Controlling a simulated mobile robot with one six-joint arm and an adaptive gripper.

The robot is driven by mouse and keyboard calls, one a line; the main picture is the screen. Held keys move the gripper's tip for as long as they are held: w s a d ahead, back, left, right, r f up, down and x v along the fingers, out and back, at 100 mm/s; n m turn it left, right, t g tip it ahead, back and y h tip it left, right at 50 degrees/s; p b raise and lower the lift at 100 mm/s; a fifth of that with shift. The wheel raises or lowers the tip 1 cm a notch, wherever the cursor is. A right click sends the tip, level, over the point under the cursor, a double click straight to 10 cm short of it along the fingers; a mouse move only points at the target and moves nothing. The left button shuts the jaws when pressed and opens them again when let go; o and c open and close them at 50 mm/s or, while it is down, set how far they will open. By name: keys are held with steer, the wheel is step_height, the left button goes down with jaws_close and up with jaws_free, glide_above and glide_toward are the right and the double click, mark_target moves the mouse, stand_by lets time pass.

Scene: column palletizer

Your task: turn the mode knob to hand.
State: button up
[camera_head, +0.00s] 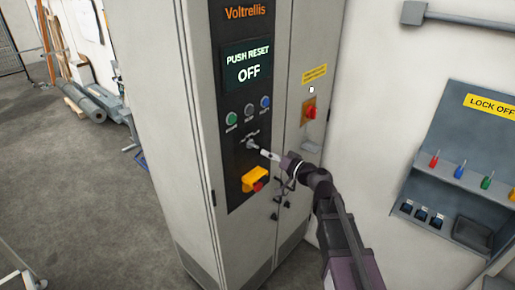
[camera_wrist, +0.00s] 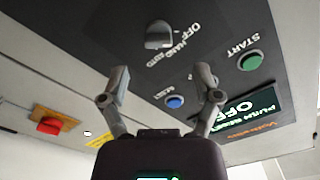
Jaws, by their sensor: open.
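The mode knob (camera_head: 250,143) is a small grey knob on the dark panel of the cabinet, below the row of buttons. It also shows in the wrist view (camera_wrist: 159,36), upside down, beside the labels OFF, HAND and AUTO. Which label it points to is hard to tell. The panel screen (camera_head: 247,64) reads PUSH RESET and OFF. My gripper (camera_head: 262,152) is just right of the knob in the head view. In the wrist view my gripper (camera_wrist: 162,78) has its two fingers spread, with nothing between them. The knob lies beyond the fingertips, apart from them.
Green (camera_head: 232,118), grey (camera_head: 249,109) and blue (camera_head: 265,102) buttons sit above the knob. A red knob on a yellow plate (camera_head: 256,180) is below it. A red switch (camera_head: 310,112) is on the right door. A lock-off station (camera_head: 460,150) hangs at right.

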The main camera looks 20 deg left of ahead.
mark_target(253, 145)
steer(key=shift+x, duration=3.45)
